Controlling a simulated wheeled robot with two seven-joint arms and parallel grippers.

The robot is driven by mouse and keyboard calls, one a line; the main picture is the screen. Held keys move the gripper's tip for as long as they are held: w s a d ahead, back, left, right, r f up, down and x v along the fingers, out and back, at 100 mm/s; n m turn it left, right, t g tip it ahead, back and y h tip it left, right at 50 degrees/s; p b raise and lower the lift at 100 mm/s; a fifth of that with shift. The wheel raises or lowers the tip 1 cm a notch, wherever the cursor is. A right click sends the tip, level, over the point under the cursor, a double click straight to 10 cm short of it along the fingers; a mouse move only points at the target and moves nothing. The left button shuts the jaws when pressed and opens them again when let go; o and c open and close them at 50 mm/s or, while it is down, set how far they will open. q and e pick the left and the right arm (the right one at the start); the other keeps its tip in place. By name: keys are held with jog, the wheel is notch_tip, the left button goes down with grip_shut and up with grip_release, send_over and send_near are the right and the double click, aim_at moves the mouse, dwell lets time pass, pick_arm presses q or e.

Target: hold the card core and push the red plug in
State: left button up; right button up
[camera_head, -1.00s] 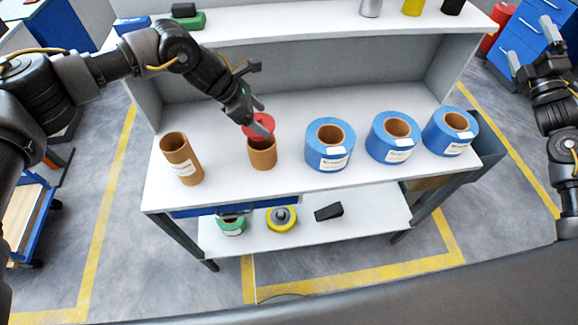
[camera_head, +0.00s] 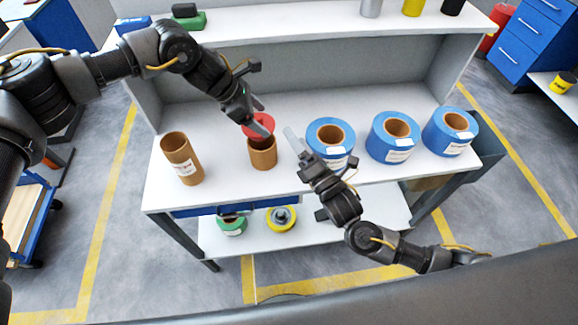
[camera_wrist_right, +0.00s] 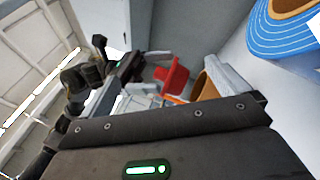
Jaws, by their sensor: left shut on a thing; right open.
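My left gripper (camera_head: 258,117) is shut on the red plug (camera_head: 266,121), which it holds at the mouth of the middle card core (camera_head: 263,158). How far the plug sits in the core is hard to tell. The core stands upright on the bench. My right gripper (camera_head: 296,150) is open, just right of the core and apart from it. The right wrist view shows the red plug (camera_wrist_right: 175,76) and part of the brown core (camera_wrist_right: 207,88) between the right fingers, with the core nearer the right-hand finger.
Another card core (camera_head: 182,160) stands at the left on the bench (camera_head: 220,175). Several blue coils (camera_head: 394,140) stand to the right; the nearest (camera_head: 330,135) is close behind my right gripper. A raised shelf (camera_head: 300,22) runs along the back.

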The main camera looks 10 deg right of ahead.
aim_at(261, 144)
jog(key=a+f+n+g, duration=0.1)
jog(key=f+n, duration=0.2)
jog(key=n, duration=0.2)
jog(key=f+n+g+y, duration=0.1)
jog(key=f+n+g, duration=0.1)
jog(key=f+n, duration=0.1)
jog(key=a+f+n+g+y, duration=0.1)
jog(key=f+n, duration=0.2)
jog(key=n, duration=0.3)
jog(key=shift+s+a+f+n+g, duration=0.2)
jog(key=shift+s+a+n+g, duration=0.1)
jog(key=x, duration=1.2)
jog(key=shift+a, duration=0.1)
jog(key=shift+c, duration=0.3)
jog(key=c, duration=0.7)
jog(key=o, duration=0.8)
jog(key=shift+c, duration=0.2)
jog(key=shift+s, duration=0.1)
